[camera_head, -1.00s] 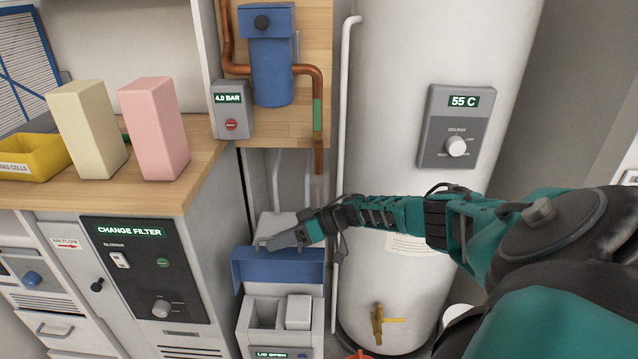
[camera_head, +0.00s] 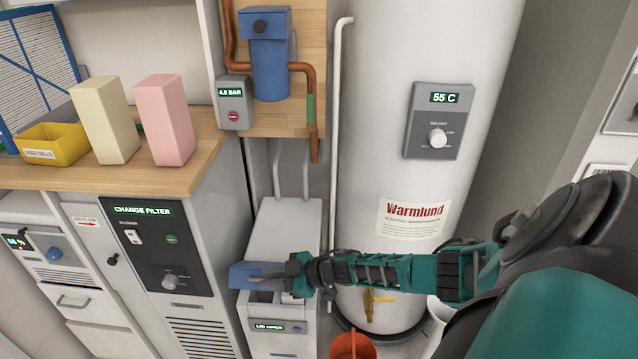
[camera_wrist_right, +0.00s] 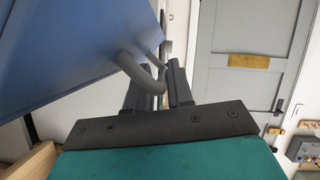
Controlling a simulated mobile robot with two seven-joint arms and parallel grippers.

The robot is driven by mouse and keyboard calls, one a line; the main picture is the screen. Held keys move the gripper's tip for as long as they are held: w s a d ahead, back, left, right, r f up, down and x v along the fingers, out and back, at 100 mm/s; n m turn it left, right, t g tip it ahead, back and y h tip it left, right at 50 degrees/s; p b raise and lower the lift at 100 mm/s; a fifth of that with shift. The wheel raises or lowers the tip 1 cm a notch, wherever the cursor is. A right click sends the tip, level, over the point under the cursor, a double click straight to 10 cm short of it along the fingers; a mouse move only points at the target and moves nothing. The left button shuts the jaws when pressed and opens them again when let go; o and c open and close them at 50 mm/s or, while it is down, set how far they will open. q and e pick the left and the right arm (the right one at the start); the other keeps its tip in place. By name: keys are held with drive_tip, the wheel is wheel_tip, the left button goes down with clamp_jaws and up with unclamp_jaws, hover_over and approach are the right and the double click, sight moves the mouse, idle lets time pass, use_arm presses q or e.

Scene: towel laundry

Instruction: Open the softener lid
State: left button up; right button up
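The softener (camera_head: 285,340) is a white cabinet with a blue lid (camera_head: 245,273). The lid is raised and tilted, with part of the open top showing below it. The small front display (camera_head: 270,328) reads "LID OPEN". My right gripper (camera_head: 262,274) is at the lid and hides its right part. In the right wrist view the lid (camera_wrist_right: 60,60) fills the upper left. Its curved grey handle (camera_wrist_right: 143,74) runs between the two dark fingers of my right gripper (camera_wrist_right: 160,85), which look closed on it. My left gripper is out of view.
A white water heater (camera_head: 410,90) stands right of the softener. An orange bucket (camera_head: 352,345) and a brass tap (camera_head: 370,305) are in front of it. A control cabinet (camera_head: 165,255) stands close on the left. Copper pipes (camera_head: 312,110) run above.

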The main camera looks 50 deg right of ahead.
wheel_tip(320, 180, down, 12)
drive_tip(key=s+a+n+t+h+b, duration=0.1)
drive_tip(key=a+n+t+h+b, duration=0.15)
drive_tip(key=n+b, duration=0.7)
drive_tip(key=s+d+r+m, duration=0.1)
drive_tip(key=s+d, duration=0.1)
drive_tip(key=s, duration=0.3)
drive_tip(key=s+d+r+m+t, duration=0.1)
drive_tip(key=s+d+r+m, duration=0.1)
drive_tip(key=s, duration=0.3)
drive_tip(key=shift+d, duration=0.25)
drive_tip(key=shift+r+m+y, duration=0.1)
drive_tip(key=shift+m+y, duration=0.15)
